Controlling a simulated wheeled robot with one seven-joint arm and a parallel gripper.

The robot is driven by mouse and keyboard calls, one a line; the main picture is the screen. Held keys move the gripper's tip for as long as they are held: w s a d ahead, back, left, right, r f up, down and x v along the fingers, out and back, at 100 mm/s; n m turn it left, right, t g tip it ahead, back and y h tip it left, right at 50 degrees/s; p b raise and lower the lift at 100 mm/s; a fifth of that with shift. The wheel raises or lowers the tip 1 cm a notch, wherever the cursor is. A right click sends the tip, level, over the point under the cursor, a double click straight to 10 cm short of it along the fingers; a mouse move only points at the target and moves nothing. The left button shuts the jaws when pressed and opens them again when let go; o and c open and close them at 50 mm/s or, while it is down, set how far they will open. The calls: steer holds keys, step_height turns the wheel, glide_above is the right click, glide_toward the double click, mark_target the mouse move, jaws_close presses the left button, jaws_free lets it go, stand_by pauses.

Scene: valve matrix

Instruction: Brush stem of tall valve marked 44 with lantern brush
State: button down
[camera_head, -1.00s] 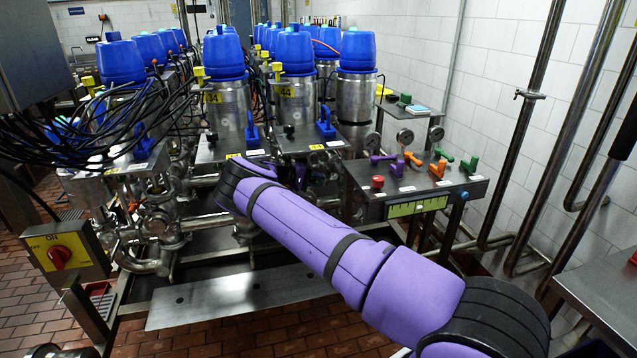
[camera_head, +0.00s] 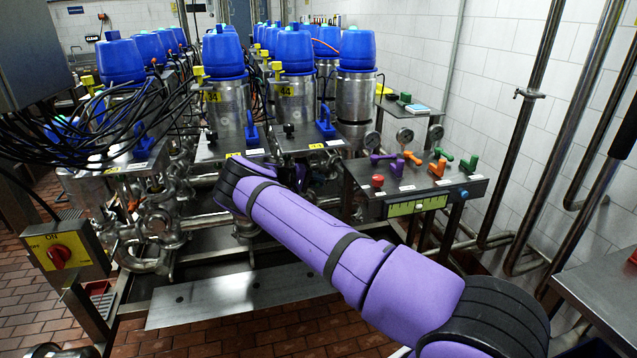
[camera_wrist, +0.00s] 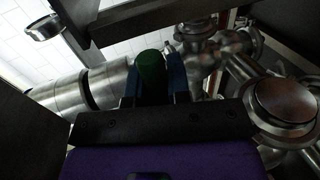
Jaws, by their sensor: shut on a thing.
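The tall valve marked 44 (camera_head: 296,105) stands behind my arm in the head view. It has a steel body, a blue cap and a yellow label. The lower part of its stem is hidden. In the wrist view, my gripper (camera_wrist: 152,88) has its blue-tipped fingers shut on a dark green rounded piece (camera_wrist: 151,66). Only its end shows, so I cannot tell whether this is the lantern brush. Steel pipework lies around the gripper in the wrist view. My gripper is hidden behind my arm in the head view.
Valve 34 (camera_head: 226,105) stands left of valve 44. Blue-handled items (camera_head: 325,124) stand on the steel deck. A control panel (camera_head: 415,190) with coloured levers is at right. Steel fittings (camera_wrist: 282,105) crowd the wrist view's right side. Black cables (camera_head: 90,120) hang at left.

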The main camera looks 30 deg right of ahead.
steer(key=shift+w, duration=0.25)
steer(key=shift+s, duration=0.15)
steer(key=shift+s+a+r, duration=0.15)
steer(key=shift+s, duration=0.4)
steer(key=shift+w+r, duration=0.35)
steer(key=shift+w, duration=0.35)
